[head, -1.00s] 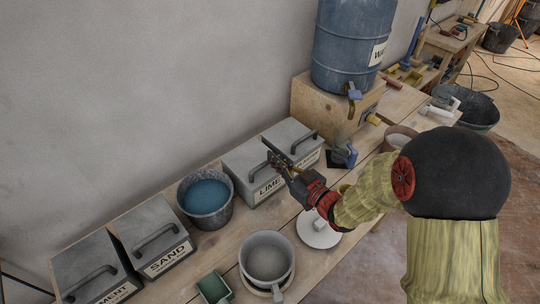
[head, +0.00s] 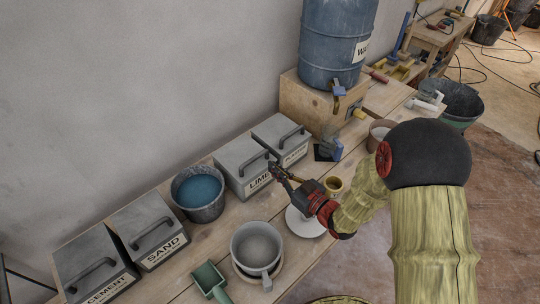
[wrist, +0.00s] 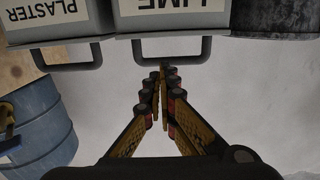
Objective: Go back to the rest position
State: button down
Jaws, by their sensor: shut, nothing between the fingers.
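My gripper (head: 280,172) is over the bench in the head view, just in front of the lime box (head: 239,168). It is shut and holds nothing. In the wrist view my gripper (wrist: 162,78) has its yellow and black fingers together, pointing at the grey handle of the lime box (wrist: 175,15). I cannot tell whether the fingertips touch that handle. My arm reaches in from the right.
The plaster box (head: 282,138), sand box (head: 150,228) and cement box (head: 92,262) line the wall.

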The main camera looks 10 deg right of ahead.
jog(key=w+d+r+m+h, duration=0.1)
jog(key=w+d+r+h, duration=0.35)
jog(key=d, duration=0.25)
jog(key=s+d+r+m+g+h, duration=0.3)
jog(key=s+d+r+h, duration=0.25)
jog(key=d+r, duration=0.2)
jog(key=s+a+r+m+g, duration=0.1)
jog(key=s+r+g, duration=0.1)
jog(key=s, duration=1)
jog(key=s+a+r+m+g, duration=0.2)
jog(key=s+r+g, duration=0.1)
jog(key=s, duration=0.9)
jog(key=shift+s+r+g, duration=0.3)
jog(key=shift+r, duration=0.3)
